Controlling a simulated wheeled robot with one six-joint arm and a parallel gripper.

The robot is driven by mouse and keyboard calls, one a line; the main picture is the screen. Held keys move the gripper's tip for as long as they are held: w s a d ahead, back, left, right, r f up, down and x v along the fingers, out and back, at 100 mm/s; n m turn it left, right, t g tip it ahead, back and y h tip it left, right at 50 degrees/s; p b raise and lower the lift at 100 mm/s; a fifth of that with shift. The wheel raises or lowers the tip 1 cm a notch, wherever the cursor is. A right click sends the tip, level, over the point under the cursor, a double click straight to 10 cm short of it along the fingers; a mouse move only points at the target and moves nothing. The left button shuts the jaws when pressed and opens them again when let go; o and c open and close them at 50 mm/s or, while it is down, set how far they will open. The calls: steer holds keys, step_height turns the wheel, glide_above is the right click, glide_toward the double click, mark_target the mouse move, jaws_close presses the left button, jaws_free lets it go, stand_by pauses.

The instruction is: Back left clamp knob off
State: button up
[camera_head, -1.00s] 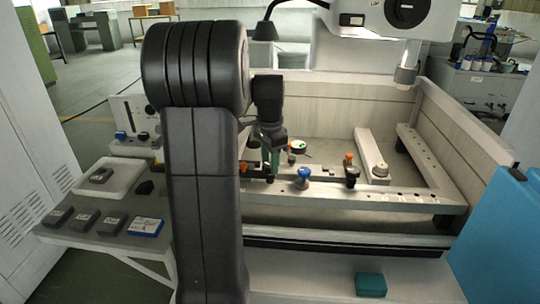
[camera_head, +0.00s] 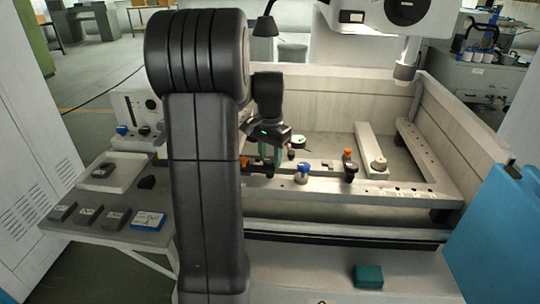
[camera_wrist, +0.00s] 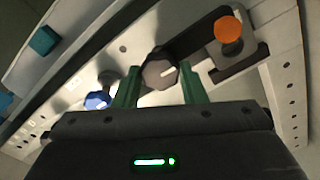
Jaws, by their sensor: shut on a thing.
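My gripper (camera_head: 268,156), with green fingers, is over the left part of the pale front rail (camera_head: 400,190). In the head view the orange knob (camera_head: 244,161) shows at my arm's right edge. I cannot tell whether the held knob is still seated on its stud.
A blue knob (camera_head: 303,171) stands on the rail just right of my gripper. Farther right is another clamp with a black knob (camera_head: 350,173) and an orange knob (camera_head: 347,154). Tank walls (camera_head: 330,115) enclose the rails. A teal block (camera_head: 368,276) lies in front.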

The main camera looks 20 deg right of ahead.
mark_target(270, 159)
steer(key=o, duration=1)
steer(key=shift+r, duration=0.1)
step_height(270, 159, up, 14)
steer(key=shift+f, duration=0.2)
step_height(270, 159, down, 14)
steer(key=shift+r, duration=0.1)
stand_by(0.5)
